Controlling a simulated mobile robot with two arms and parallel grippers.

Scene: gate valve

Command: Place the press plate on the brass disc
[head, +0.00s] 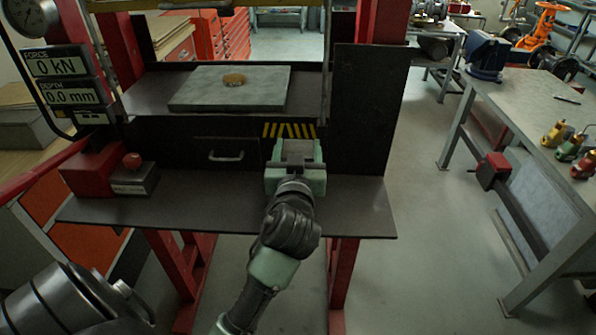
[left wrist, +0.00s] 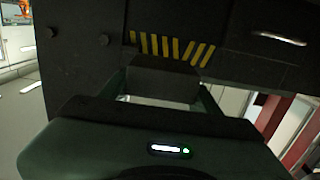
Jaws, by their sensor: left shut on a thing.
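The brass disc (head: 233,80) lies flat on a thick grey slab (head: 262,98) on the press bed. Nothing rests on the disc. My left gripper (head: 295,152) is shut on a dark grey block, the press plate (head: 293,146), in front of the press's lower front panel, to the right of and nearer than the disc. The left wrist view shows the plate (left wrist: 163,80) between the two green fingers, with the yellow-striped panel behind it. Its far side is hidden. My right gripper is not in view.
A dark shelf (head: 220,205) lies below, with a red block and small grey box (head: 135,178) at its left. A dark upright panel (head: 365,110) stands right of the gripper. Red press columns flank the bed. A force and depth display (head: 65,80) stands at the left.

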